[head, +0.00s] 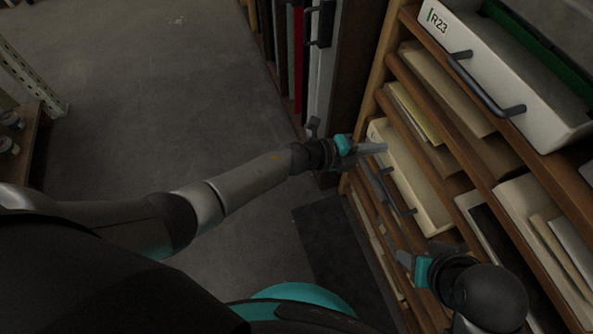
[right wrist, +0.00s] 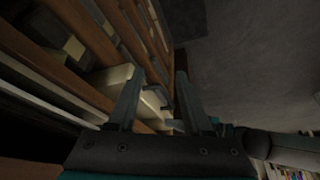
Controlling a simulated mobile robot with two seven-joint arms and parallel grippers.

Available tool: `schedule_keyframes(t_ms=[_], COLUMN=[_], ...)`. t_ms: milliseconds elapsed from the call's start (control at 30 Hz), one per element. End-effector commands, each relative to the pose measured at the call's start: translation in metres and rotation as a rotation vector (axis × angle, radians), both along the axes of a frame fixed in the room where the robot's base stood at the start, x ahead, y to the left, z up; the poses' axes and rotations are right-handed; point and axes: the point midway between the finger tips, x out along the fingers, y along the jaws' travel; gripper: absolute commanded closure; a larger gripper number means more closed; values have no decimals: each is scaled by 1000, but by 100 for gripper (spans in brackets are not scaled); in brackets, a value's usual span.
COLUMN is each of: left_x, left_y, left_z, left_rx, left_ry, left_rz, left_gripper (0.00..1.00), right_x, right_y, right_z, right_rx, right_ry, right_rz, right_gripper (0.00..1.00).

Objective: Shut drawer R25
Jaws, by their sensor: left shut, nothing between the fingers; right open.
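A cream drawer (head: 424,199) with a dark bar handle (head: 396,190) stands out of the wooden shelf in the middle of the head view. No label can be read on it, so I cannot confirm it is R25. My left gripper (head: 374,148) is shut and empty at the drawer's far upper end; whether it touches is unclear. My right gripper (head: 405,254) is open, below the drawer's near end. In the right wrist view its fingers (right wrist: 157,88) are apart, with a pale drawer (right wrist: 152,103) showing behind and between them.
A white drawer marked R23 (head: 478,68) sticks out higher on the shelf (head: 497,150). Shelf boards hold papers and folders. A dark cabinet with handles (head: 322,45) stands beyond. A dark mat (head: 335,250) lies on the grey floor (head: 170,80), which is open to the left.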

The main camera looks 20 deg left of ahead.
Motion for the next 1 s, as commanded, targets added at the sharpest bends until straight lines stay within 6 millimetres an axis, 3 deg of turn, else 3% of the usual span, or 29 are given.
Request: schedule_keyframes(t_ms=[200,400,833,1000], left_x=[15,19,20,19], left_y=[-20,-26,-27,-16], left_z=[-1,0,1,1], left_rx=[-1,1,-2,0], left_ry=[-1,1,-3,-1], left_rz=[0,0,1,2], left_gripper=[100,100,100,100], right_x=[6,10,11,8], right_y=[6,10,10,8], right_z=[0,-1,-1,-1], right_rx=[17,28,29,22], right_ry=[-50,-78,-80,-65], right_rz=[12,19,19,18], right_gripper=[50,50,50,50])
